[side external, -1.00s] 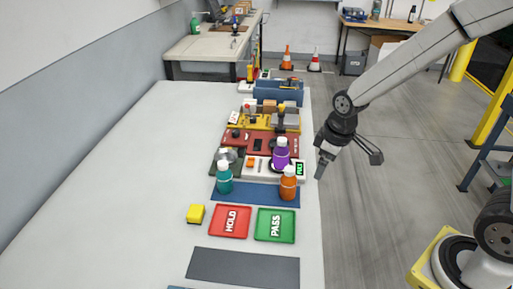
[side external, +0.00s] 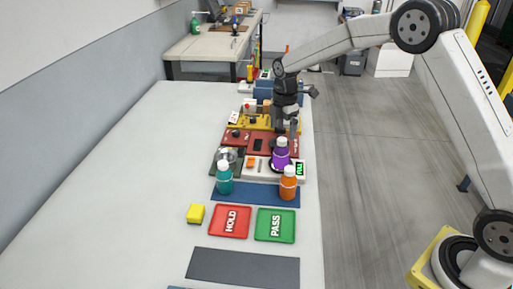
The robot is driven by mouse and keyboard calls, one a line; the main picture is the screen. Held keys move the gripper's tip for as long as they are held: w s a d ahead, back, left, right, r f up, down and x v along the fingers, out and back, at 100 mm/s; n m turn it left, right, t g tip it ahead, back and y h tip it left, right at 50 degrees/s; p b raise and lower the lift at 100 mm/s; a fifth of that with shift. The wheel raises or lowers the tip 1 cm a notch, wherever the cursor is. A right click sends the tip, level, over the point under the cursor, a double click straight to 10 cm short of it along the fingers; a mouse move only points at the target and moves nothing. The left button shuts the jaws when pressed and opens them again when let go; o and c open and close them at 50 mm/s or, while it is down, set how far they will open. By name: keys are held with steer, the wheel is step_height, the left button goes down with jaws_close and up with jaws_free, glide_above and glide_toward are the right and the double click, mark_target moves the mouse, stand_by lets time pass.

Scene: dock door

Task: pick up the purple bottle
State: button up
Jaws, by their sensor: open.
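The purple bottle (side external: 281,156) with a white cap stands upright on a white device with a small green display (side external: 299,168). My gripper (side external: 286,126) is just behind and above the bottle in the picture, pointing down over the red and yellow panels. Its jaws are open, and the fingers are small and partly hard to make out. I see nothing between them. I cannot tell how far the fingers are from the bottle cap.
An orange bottle (side external: 288,183) stands in front of the purple one, and a teal bottle (side external: 224,179) to the left, near a blue mat (side external: 256,195). A red HOLD tray (side external: 230,222), a green PASS tray (side external: 275,225) and a yellow block (side external: 195,213) lie nearer. The table's left side is clear.

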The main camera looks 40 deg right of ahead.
mark_target(282, 139)
steer(key=shift+w, duration=0.2)
steer(key=shift+d+f, duration=0.15)
steer(key=shift+f, duration=3.8)
jaws_close()
